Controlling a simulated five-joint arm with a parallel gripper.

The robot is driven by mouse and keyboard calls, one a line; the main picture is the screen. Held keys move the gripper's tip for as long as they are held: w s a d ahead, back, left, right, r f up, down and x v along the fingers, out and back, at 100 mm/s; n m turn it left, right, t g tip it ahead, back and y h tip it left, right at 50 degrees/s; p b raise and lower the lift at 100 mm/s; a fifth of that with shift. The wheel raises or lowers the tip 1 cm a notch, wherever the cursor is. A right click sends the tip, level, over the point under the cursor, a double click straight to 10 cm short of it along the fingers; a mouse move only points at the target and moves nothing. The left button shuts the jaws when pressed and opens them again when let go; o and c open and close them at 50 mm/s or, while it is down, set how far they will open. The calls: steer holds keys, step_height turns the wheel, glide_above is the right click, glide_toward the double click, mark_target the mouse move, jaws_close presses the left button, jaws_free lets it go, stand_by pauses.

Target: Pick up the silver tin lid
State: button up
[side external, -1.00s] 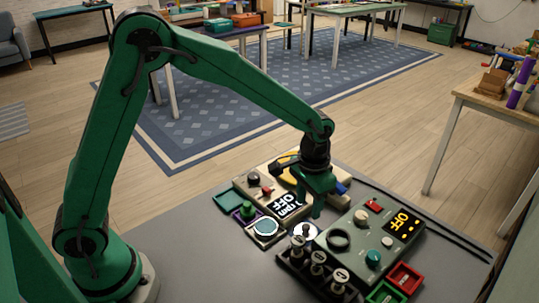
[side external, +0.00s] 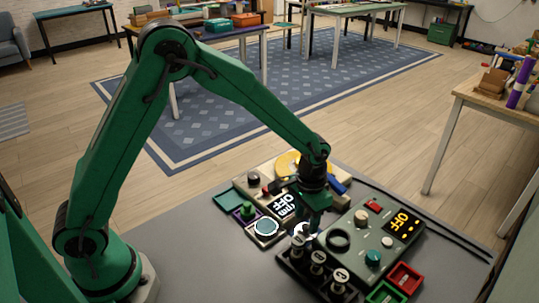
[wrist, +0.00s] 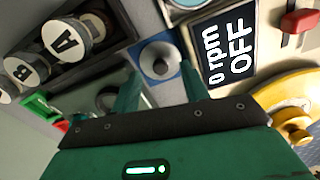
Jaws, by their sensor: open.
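The silver tin lid (wrist: 157,60) is a small round disc with a dark centre, lying between the two devices in the wrist view. In the side view only a pale part of the lid (side external: 301,229) shows, beside my fingers. My gripper (wrist: 157,70) is open and empty. Its two green fingers point at the lid, one to each side of it in the wrist view. I cannot tell whether they touch it. In the side view my gripper (side external: 311,222) is low, just over the lid.
A dark rack of lettered, round-topped items (side external: 318,257) stands close in front. A cream device with an rpm display (side external: 284,206) and a yellow disc (side external: 288,162) lies behind. Free room around the lid is tight.

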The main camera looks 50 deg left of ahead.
mark_target(306, 229)
steer(key=shift+f, duration=1.2)
jaws_close()
